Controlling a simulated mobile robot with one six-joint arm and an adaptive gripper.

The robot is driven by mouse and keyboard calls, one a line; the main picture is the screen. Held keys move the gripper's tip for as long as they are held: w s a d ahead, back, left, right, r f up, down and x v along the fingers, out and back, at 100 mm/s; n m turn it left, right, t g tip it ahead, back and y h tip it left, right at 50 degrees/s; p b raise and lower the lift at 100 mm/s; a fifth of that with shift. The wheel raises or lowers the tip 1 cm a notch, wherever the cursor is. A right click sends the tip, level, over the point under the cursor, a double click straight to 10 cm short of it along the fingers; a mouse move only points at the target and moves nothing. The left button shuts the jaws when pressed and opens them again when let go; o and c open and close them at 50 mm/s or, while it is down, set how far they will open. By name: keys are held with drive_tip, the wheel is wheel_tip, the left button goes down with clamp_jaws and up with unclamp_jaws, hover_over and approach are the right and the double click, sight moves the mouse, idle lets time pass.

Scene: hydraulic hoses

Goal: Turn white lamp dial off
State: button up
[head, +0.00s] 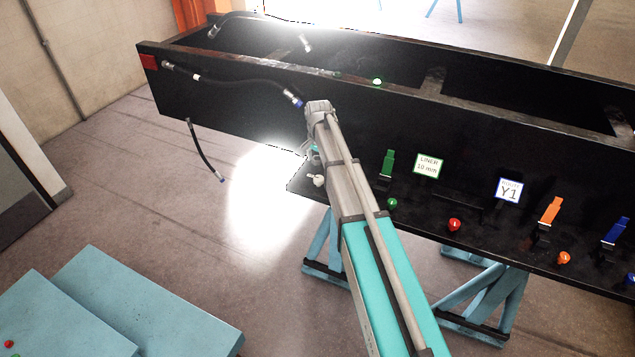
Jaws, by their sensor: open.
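The white dial (319,181) is a small pale knob low on the black frame's front side, at its left part. It shows just left of my arm. My arm reaches up from the bottom, and its wrist (318,108) is above the dial in the picture. My gripper (312,152) shows only as a small grey and teal part beside the arm, a little above the dial. Its fingers are mostly hidden, and I cannot tell whether they touch the dial. Strong white light falls on the floor left of the dial.
Green (392,203), red (455,225) and orange (564,258) knobs continue along the black frame (250,120), with coloured levers and sign plates above. Black hoses (240,82) hang at its left. Blue trestles (485,300) stand below; a blue platform (150,300) is at lower left.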

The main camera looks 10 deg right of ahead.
sight(318, 178)
drive_tip(key=shift+f+b, duration=3.4)
drive_tip(key=shift+f, duration=0.25)
drive_tip(key=c, duration=1.2)
drive_tip(key=shift+o, duration=0.2)
drive_tip(key=shift+a, duration=0.15)
